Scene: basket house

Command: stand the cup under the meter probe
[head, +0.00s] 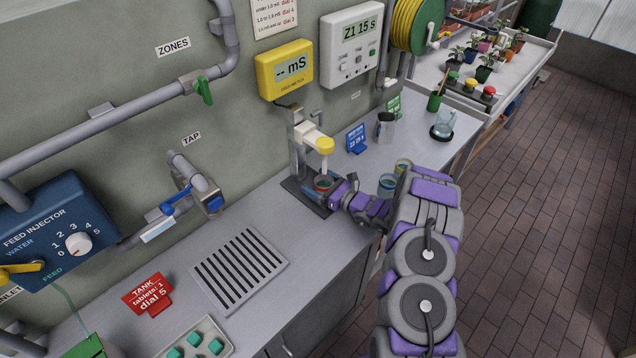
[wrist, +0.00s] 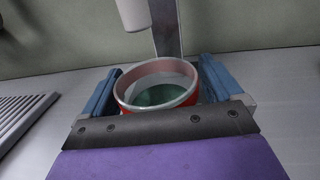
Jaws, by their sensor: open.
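The red-rimmed cup (head: 323,183) stands on the dark base of the probe stand (head: 300,190). In the wrist view the cup (wrist: 126,92) looks upright and holds greenish liquid. The white meter probe (head: 323,163), with a yellow cap, hangs above the cup in the head view. A white cylinder that looks like the probe (wrist: 132,13) shows beyond the cup in the wrist view; the exact alignment is hard to tell. My gripper (wrist: 158,86) is open, its blue fingers on either side of the cup. The yellow meter (head: 285,70) reads "-- mS".
A slotted drain grate (head: 238,268) lies left of the stand. The wall is close behind the stand.

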